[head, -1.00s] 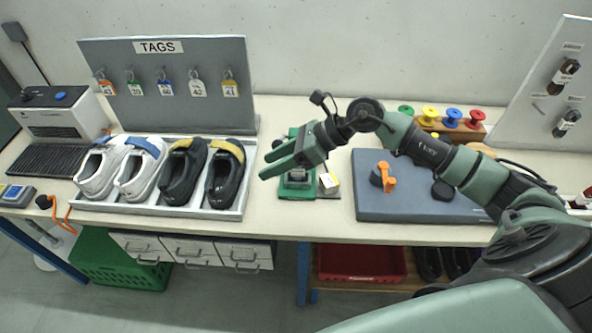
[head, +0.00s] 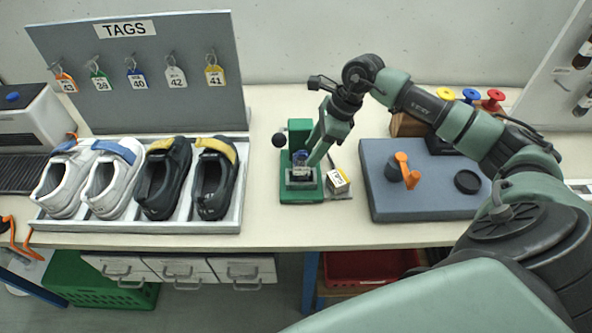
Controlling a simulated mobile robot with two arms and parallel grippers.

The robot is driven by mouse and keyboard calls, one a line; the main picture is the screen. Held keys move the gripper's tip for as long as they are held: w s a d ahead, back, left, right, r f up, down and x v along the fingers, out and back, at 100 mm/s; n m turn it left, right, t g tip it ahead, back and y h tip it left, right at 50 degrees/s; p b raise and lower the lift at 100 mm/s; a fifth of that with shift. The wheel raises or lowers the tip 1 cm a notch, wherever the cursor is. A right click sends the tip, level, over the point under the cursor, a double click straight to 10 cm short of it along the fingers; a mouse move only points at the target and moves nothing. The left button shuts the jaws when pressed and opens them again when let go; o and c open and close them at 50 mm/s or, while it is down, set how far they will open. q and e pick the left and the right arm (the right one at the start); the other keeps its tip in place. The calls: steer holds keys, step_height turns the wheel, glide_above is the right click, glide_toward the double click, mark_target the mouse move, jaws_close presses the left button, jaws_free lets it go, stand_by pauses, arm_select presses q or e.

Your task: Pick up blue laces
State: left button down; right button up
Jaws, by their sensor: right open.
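A blue spool (head: 470,95), which may be the blue laces, stands at the back right between a yellow spool (head: 445,94) and a red one (head: 493,98). My right gripper (head: 313,158) is well to the left of it, pointing down over a green device (head: 300,196) on the table. The gripper is open. A small blue item (head: 298,156) shows in the device by the fingers; I cannot tell what it is or whether they touch it. My left gripper is not in view.
A tray (head: 140,227) with white and black shoes lies left of the device, below the tag board (head: 60,40). My right arm crosses in front of the spool rack.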

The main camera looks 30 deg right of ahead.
mark_target(302, 163)
steer(key=shift+a+f+p, duration=0.3)
steer(key=shift+f+p, duration=0.1)
steer(key=shift+f, duration=0.1)
steer(key=shift+a+f+p, duration=0.3)
steer(key=shift+f+p, duration=0.1)
steer(key=shift+f, duration=0.1)
steer(key=p+x, duration=0.1)
steer(key=x, duration=0.1)
steer(key=w+p+x, duration=0.1)
steer(key=x, duration=0.1)
steer(key=shift+d+r, duration=0.1)
steer(key=shift+f, duration=0.4)
jaws_close()
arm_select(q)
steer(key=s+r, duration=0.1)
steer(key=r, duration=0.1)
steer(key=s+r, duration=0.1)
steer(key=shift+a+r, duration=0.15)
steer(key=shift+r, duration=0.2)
